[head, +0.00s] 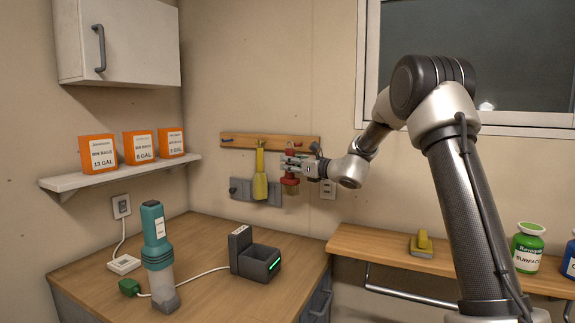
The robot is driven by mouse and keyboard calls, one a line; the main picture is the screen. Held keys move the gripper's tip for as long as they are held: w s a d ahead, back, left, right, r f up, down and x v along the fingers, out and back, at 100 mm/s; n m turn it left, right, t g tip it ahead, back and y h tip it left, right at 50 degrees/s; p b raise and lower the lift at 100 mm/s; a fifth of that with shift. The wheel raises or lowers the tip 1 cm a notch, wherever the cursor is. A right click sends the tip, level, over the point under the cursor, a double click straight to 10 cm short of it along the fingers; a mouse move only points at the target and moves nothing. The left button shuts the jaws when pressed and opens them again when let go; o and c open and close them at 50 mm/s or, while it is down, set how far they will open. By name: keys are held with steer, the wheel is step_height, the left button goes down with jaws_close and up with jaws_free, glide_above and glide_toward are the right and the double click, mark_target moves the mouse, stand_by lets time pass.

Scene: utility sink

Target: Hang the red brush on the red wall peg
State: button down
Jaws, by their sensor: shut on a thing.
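The red brush (290,181) hangs upright from my gripper (291,164), bristles down, close to the wall. My gripper is shut on its upper part and covers much of the handle. The brush is just below the wooden peg rail (240,139), near its right part. I cannot tell whether the brush touches the rail or a peg. A small bit of red (297,144) shows on the rail above my gripper, perhaps the red peg. A yellow brush (260,182) hangs from the rail just left of the red brush.
A grey wall holder (240,188) sits behind the yellow brush. Below, the counter holds a teal handheld device (154,240) and a grey dock (260,262). A yellow-handled brush (421,245) and bottles (527,248) stand on the right shelf. Orange boxes (97,154) line the left shelf.

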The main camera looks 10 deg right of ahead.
steer(key=w+d+f, duration=0.1)
steer(key=w+d, duration=0.3)
steer(key=w, duration=0.1)
steer(key=shift+w, duration=0.25)
stand_by(0.5)
stand_by(0.5)
steer(key=c, duration=1.2)
jaws_free()
steer(key=shift+f, duration=0.1)
